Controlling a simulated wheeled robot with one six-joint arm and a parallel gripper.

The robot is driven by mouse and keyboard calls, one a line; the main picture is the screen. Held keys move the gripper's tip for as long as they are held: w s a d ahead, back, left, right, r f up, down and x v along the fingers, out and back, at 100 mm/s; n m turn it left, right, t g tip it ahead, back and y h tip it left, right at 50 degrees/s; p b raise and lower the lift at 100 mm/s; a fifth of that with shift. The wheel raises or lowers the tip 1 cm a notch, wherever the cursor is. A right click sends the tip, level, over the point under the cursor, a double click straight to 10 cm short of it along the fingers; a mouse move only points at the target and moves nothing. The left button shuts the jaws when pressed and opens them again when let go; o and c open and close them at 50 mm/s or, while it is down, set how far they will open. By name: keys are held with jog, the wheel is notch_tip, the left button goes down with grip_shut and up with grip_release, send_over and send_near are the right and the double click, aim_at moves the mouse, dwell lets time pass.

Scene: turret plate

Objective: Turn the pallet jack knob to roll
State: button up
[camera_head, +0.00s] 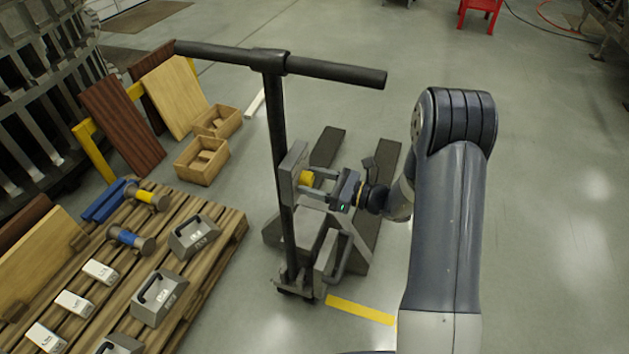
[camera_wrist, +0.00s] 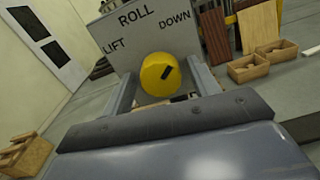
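The pallet jack (camera_head: 275,130) stands upright with a dark T-handle. A grey plate (camera_head: 292,172) on its column bears the round yellow knob (camera_head: 306,178). In the wrist view the knob (camera_wrist: 158,78) has a black mark pointing up and right, toward the DOWN side. The plate (camera_wrist: 150,38) reads LIFT at left, ROLL at top and DOWN at upper right. My gripper (camera_head: 318,183) is at the plate. Its fingers, also in the wrist view (camera_wrist: 161,76), are open on either side of the knob, with visible gaps. I cannot tell whether the fingertips reach past the knob's face.
A wooden pallet (camera_head: 225,235) with weights and hammers lies left of the jack. Wooden boxes (camera_head: 203,160) and leaning boards (camera_head: 122,125) stand behind it. The jack's forks (camera_head: 383,190) extend behind my gripper.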

jog(key=c, duration=0.8)
jog(key=shift+c, duration=0.2)
jog(key=shift+f+b, duration=0.1)
jog(key=shift+b, duration=0.35)
jog(key=n+b, duration=0.2)
jog(key=shift+f+b, duration=0.2)
jog(key=shift+b, duration=0.2)
jog(key=n+b, duration=0.2)
jog(key=b, duration=0.2)
jog(key=shift+n, duration=0.4)
jog(key=n+b, duration=0.3)
jog(key=b, duration=0.1)
jog(key=n+b, duration=0.1)
jog(key=b, duration=0.2)
jog(key=shift+r+n, duration=0.15)
jog(key=shift+n, duration=0.25)
jog(key=shift+r+n, duration=0.1)
jog(key=shift+n, duration=0.2)
